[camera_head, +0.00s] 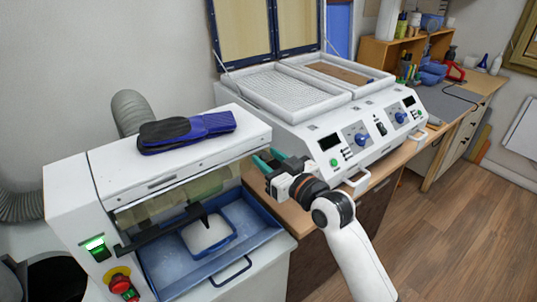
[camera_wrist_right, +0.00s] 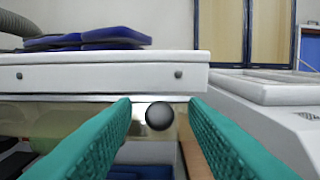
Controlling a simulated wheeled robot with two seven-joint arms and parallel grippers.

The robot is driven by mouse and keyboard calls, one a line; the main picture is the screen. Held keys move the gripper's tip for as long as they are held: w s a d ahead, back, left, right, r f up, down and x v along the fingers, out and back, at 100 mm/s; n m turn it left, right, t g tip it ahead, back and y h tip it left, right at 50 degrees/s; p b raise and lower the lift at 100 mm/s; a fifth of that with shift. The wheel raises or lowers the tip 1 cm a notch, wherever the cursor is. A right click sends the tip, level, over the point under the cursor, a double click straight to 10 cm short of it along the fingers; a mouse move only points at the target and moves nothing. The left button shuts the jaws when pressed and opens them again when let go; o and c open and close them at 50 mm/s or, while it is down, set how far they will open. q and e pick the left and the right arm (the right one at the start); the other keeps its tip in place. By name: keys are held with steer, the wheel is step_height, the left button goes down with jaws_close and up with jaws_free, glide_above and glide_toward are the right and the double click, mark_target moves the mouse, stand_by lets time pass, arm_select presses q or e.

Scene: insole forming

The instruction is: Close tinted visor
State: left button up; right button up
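The tinted visor (camera_head: 200,188) is a yellowish see-through panel under the white hood of the machine at left; its blue-lined opening below is uncovered. In the right wrist view, the visor (camera_wrist_right: 60,113) shows below the hood's white front edge. A dark round knob (camera_wrist_right: 160,116) is at its right end. My right gripper (camera_head: 262,160) is at the right end of the hood. Its teal fingers (camera_wrist_right: 160,112) are open, one on each side of the knob, with gaps visible. Whether they reach around it is unclear. My left gripper is not in view.
Blue insoles (camera_head: 190,130) lie on the white hood (camera_head: 105,165). A black bar (camera_head: 165,233) crosses above the blue tray (camera_head: 175,270). To the right, a white heating unit (camera_head: 300,125) with raised lids stands on the bench. Open wooden floor (camera_head: 455,235) lies at right.

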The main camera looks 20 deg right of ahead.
steer(key=shift+w+a, duration=0.15)
steer(key=shift+w, duration=0.1)
jaws_close()
steer(key=shift+f+b, duration=0.2)
steer(key=shift+b, duration=0.2)
steer(key=f+t+y+b, duration=0.1)
steer(key=t+b, duration=0.1)
steer(key=b, duration=0.5)
steer(key=w+t+y+b, duration=0.1)
steer(key=t+b, duration=0.2)
steer(key=b, duration=0.4)
steer(key=f+t+y+b, duration=0.1)
steer(key=t+b, duration=0.2)
steer(key=b, duration=0.4)
steer(key=shift+w+a+f, duration=0.25)
steer(key=shift+w+f, duration=0.05)
steer(key=shift+f, duration=0.05)
